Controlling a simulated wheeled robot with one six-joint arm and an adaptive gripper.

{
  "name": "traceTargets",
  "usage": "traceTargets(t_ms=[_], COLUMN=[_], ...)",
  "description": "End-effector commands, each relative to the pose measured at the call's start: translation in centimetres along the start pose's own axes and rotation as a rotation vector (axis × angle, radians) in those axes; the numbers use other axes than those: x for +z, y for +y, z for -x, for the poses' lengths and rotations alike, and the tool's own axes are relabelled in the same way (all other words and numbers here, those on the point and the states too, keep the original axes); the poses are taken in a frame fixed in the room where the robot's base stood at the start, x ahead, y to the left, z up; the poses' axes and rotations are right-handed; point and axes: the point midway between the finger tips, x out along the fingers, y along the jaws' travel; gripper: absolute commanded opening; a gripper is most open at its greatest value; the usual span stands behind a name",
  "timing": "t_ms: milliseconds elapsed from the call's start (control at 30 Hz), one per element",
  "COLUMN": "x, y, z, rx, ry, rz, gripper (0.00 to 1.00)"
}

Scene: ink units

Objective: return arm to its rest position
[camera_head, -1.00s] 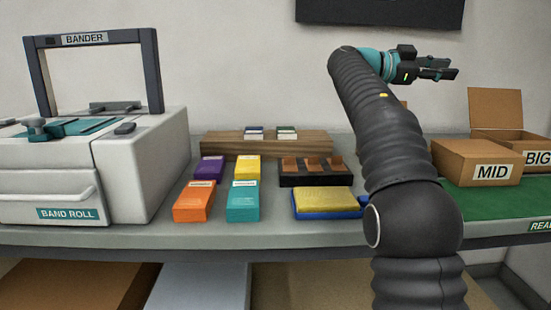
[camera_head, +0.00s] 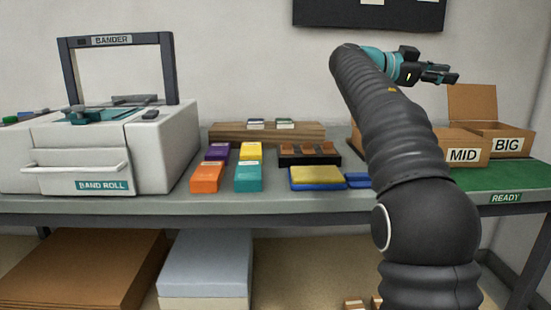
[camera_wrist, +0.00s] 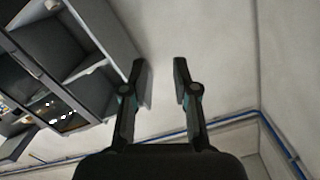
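My gripper (camera_head: 440,75) is raised high above the right part of the bench, in front of the pale wall, pointing right in the head view. My dark arm rises from the lower right and bends over at the top. In the wrist view, the two fingers of my gripper (camera_wrist: 160,75) stand apart with nothing between them. Beyond them are a bare pale surface and a grey shelf unit (camera_wrist: 60,60) at the left.
The bander (camera_head: 110,150) stands at left on the bench (camera_head: 280,205). Orange (camera_head: 206,178), teal (camera_head: 248,177), purple and yellow blocks lie mid-bench, beside a yellow-topped blue pad (camera_head: 316,177). The MID box (camera_head: 463,155) and BIG box (camera_head: 508,144) stand at right, near the green READY mat (camera_head: 500,176).

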Motion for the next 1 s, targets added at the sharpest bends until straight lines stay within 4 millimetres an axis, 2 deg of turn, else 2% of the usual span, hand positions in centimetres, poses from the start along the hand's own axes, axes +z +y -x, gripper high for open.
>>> traceTargets(t_ms=[267,467,667,867,1000], x=[1.6,3.9,8.0,12.6,15.9], y=[2.5,6.2,13.1,21.3,27.6], z=[0.3,1.3,3.9,7.5,10.5], rx=[-0.045,-0.118,-0.264,-0.455,-0.608], ry=[-0.139,-0.298,-0.521,-0.723,-0.847], rz=[0.186,0.394,0.666,0.893,1.014], gripper=[0.29,0.29,0.29,0.29,0.29])
